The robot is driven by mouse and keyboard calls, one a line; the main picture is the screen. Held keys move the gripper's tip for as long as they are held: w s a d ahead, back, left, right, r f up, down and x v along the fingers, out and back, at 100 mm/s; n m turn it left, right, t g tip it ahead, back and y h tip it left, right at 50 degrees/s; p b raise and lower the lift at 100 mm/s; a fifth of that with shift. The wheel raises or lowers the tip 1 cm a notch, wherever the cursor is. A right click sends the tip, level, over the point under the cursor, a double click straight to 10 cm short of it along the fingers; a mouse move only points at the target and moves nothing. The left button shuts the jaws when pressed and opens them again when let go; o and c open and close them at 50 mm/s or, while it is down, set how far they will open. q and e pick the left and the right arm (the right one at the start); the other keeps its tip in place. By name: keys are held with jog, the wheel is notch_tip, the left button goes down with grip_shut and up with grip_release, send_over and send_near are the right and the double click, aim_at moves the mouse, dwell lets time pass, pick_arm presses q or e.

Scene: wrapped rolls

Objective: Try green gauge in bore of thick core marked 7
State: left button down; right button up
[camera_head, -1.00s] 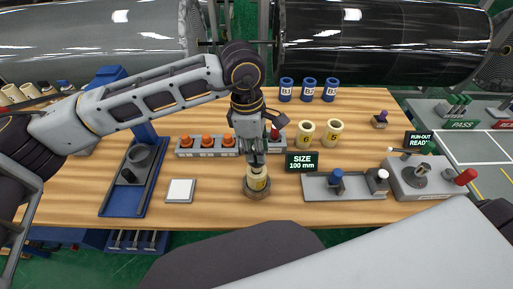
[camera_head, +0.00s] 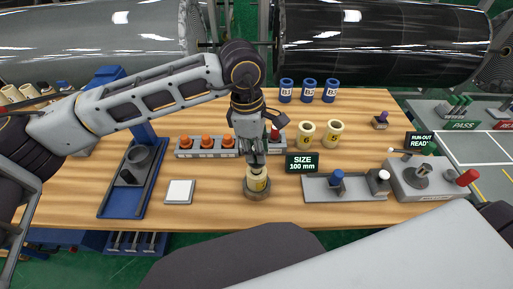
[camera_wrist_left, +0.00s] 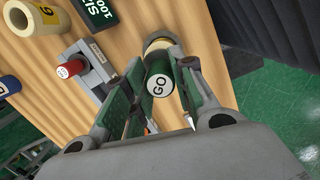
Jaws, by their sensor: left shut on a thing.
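My left gripper (camera_head: 255,160) is shut on the green gauge, pointing down over a thick cream core (camera_head: 257,184) with a yellow label. In the left wrist view the green gauge (camera_wrist_left: 159,86), with a white GO end, is between the fingers of my left gripper (camera_wrist_left: 162,92). The core's cream rim (camera_wrist_left: 158,45) shows just beyond it, in line. The fingers and gauge hide the bore, so I cannot tell how deep the gauge sits. My right gripper is not in view.
A rack with orange knobs (camera_head: 207,143) and a red gauge (camera_head: 275,134) stands behind. A SIZE 100 mm sign (camera_head: 302,163) stands right of the core. Two more cream cores (camera_head: 333,133) and several blue cores (camera_head: 309,91) stand farther back. A white pad (camera_head: 180,191) lies left.

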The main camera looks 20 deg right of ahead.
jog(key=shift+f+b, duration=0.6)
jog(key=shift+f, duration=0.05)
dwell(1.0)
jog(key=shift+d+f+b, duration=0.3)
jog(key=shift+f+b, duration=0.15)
jog(key=shift+b, duration=0.05)
dwell(1.1)
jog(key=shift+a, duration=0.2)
dwell(0.4)
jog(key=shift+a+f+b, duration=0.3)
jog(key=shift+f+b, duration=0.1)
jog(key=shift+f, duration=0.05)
dwell(0.5)
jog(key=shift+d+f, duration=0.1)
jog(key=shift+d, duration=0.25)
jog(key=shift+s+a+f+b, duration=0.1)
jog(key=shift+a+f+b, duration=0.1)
jog(key=shift+b, duration=0.1)
dwell(0.6)
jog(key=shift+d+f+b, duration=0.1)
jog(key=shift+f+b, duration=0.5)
dwell(1.4)
